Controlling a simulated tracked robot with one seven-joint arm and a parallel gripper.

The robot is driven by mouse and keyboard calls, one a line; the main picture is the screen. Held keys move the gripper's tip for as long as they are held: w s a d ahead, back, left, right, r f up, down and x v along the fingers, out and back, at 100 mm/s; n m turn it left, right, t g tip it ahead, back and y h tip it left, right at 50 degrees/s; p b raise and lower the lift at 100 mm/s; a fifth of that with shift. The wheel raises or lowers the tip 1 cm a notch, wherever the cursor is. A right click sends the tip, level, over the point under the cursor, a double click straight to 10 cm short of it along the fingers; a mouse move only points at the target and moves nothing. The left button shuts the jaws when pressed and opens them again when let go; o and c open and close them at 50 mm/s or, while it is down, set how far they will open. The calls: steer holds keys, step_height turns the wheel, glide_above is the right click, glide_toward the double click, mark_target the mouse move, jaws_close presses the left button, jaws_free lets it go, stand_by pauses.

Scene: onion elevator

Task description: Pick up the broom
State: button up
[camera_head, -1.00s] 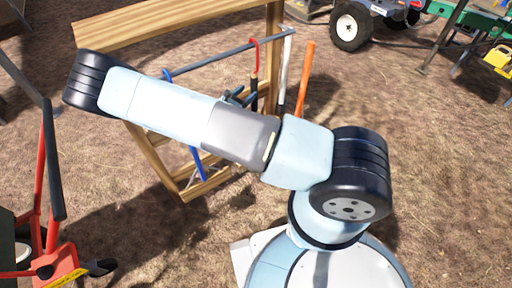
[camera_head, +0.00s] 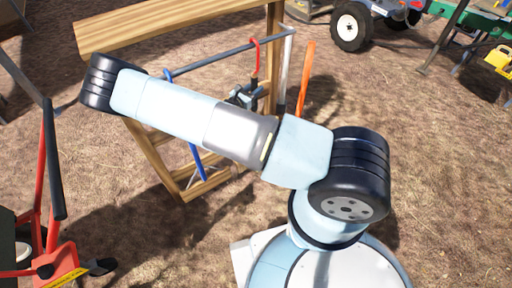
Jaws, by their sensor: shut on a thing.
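A tool with a red upper end (camera_head: 255,60) hangs at a grey metal rail (camera_head: 215,57) on a wooden rack. My dark gripper (camera_head: 246,95) is at its shaft, below the red part, and appears shut on it. The jaws are small and partly hidden by my arm. A blue-handled tool (camera_head: 198,160) hangs further left, partly behind my arm. An orange shaft (camera_head: 306,75) stands at the right of the rack. No bristles show, so I cannot tell for certain which of these is the broom.
The wooden rack (camera_head: 165,22) stands close behind my arm. A red hand truck (camera_head: 52,262) is at the lower left. A wheeled machine (camera_head: 352,27) and green equipment (camera_head: 478,22) are at the upper right. Bare ground on the right is free.

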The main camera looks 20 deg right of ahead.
jaws_close()
steer(key=shift+r, duration=0.1)
stand_by(0.4)
